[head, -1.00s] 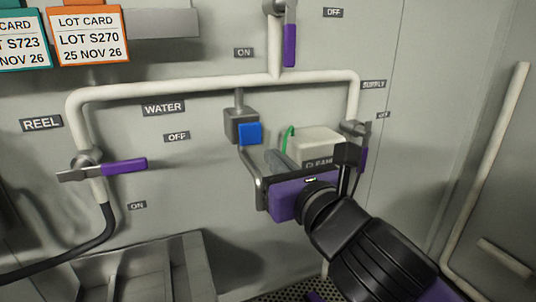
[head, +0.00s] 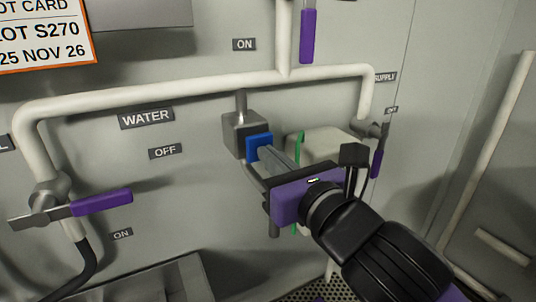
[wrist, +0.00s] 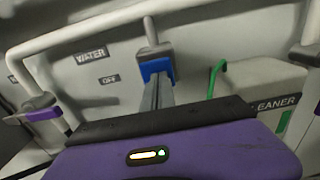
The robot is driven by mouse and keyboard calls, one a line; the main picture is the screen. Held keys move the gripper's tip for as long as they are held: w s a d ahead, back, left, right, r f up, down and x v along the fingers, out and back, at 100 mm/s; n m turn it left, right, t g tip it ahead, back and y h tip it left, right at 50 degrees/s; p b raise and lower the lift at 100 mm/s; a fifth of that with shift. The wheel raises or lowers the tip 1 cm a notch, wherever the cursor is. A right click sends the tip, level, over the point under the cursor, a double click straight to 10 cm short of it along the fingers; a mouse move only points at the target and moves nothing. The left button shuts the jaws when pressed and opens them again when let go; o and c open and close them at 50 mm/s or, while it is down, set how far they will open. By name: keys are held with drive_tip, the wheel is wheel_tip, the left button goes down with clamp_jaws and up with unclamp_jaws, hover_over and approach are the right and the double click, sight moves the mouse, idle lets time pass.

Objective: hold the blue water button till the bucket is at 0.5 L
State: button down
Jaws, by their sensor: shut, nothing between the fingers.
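The blue water button (head: 254,145) is on the front of a grey valve box (head: 238,132) below the white pipe. It also shows in the wrist view (wrist: 155,67). My gripper (head: 266,154) is shut and empty. Its fingertips meet the front of the button and look to be touching it; they overlap it in the wrist view (wrist: 158,80) too. I cannot tell how far the button is pressed in. The spout (head: 273,228) shows partly below my gripper, which hides the rest. No bucket or level reading is in view.
The white cleaner container (head: 328,145) with a green handle or tube (head: 300,147) stands just right of my gripper. Purple valve levers are at the left (head: 102,202), top (head: 307,38) and right (head: 377,163). A grey basin edge (head: 165,280) is below.

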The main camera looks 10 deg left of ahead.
drive_tip(key=shift+b+x, duration=0.6)
drive_tip(key=shift+x, duration=0.2)
drive_tip(key=shift+w+a, duration=0.15)
drive_tip(key=shift+w, duration=0.05)
drive_tip(key=shift+r, duration=0.1)
